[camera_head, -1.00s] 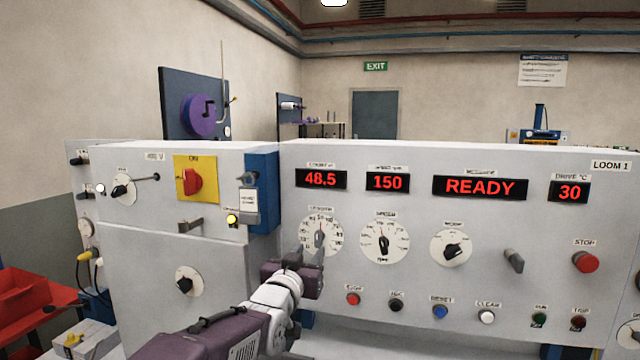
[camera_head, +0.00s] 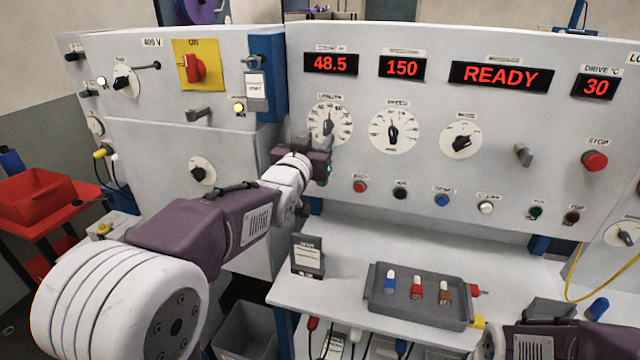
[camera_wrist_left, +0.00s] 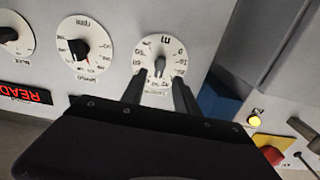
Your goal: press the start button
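The machine's front panel (camera_head: 420,165) carries a row of push buttons under its dials. A small green part (camera_head: 324,172), perhaps a button, shows at the left end of this row, largely hidden by my left gripper; its label cannot be read. My left gripper (camera_head: 322,150) is just in front of the panel, below the length dial (camera_head: 330,122). In the left wrist view its two fingers (camera_wrist_left: 160,92) stand apart with nothing between them, pointing toward the length dial (camera_wrist_left: 160,62). Contact with the panel cannot be told. My right forearm shows at the bottom right; its gripper does not.
A red button (camera_head: 360,186), black button (camera_head: 400,192), blue button (camera_head: 442,200) and white button (camera_head: 486,207) sit to the right. The red stop button (camera_head: 595,161) is far right. Below, a shelf holds a grey tray (camera_head: 380,308) and a dark card holder (camera_head: 307,257).

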